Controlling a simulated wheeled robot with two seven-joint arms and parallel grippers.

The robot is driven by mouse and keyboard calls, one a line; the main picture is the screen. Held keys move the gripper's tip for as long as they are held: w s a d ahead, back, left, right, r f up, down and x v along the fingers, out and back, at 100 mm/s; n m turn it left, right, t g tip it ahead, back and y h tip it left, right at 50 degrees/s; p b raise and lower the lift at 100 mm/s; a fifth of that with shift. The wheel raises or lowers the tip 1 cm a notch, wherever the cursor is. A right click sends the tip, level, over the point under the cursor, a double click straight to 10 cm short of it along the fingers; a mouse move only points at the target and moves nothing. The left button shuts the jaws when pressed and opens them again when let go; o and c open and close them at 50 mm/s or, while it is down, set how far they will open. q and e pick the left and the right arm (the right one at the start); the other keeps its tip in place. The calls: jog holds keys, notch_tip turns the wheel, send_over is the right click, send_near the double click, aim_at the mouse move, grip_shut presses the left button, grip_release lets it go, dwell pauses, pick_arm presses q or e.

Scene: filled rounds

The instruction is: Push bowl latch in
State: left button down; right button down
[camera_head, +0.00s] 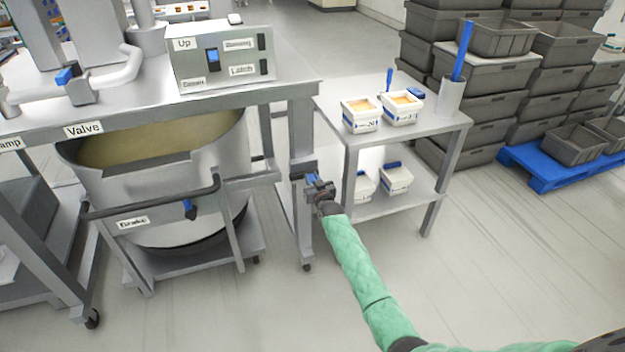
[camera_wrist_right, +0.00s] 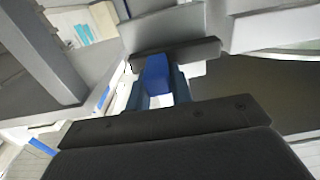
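The bowl latch shows as a blue block (camera_wrist_right: 157,75) in the right wrist view, in front of a dark bar. In the head view my right gripper (camera_head: 313,183) is at the frame's right leg, by the bowl's right side, and largely hides the latch. The large steel bowl (camera_head: 215,165) with pale contents stands under the table in its wheeled frame. How far the latch is in cannot be seen. My left gripper is not in view.
A control box (camera_head: 222,60) with labels stands on the steel table. A brake handle (camera_head: 188,209) hangs on the bowl's front rail. A small side table (camera_head: 425,122) with white tubs stands right of my gripper. Stacked grey crates (camera_head: 485,85) are behind. The front floor is clear.

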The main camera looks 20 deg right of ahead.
aim_at(296, 176)
jog(key=shift+a, duration=0.2)
jog(key=a, duration=0.3)
jog(key=shift+a+p, duration=0.25)
jog(key=shift+p, duration=0.1)
jog(key=shift+a, duration=0.65)
jog(key=shift+s, duration=0.1)
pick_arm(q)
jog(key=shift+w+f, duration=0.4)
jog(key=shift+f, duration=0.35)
pick_arm(e)
jog(key=c, duration=1.2)
grip_release()
jog(key=shift+a, duration=0.2)
jog(key=shift+c, duration=0.2)
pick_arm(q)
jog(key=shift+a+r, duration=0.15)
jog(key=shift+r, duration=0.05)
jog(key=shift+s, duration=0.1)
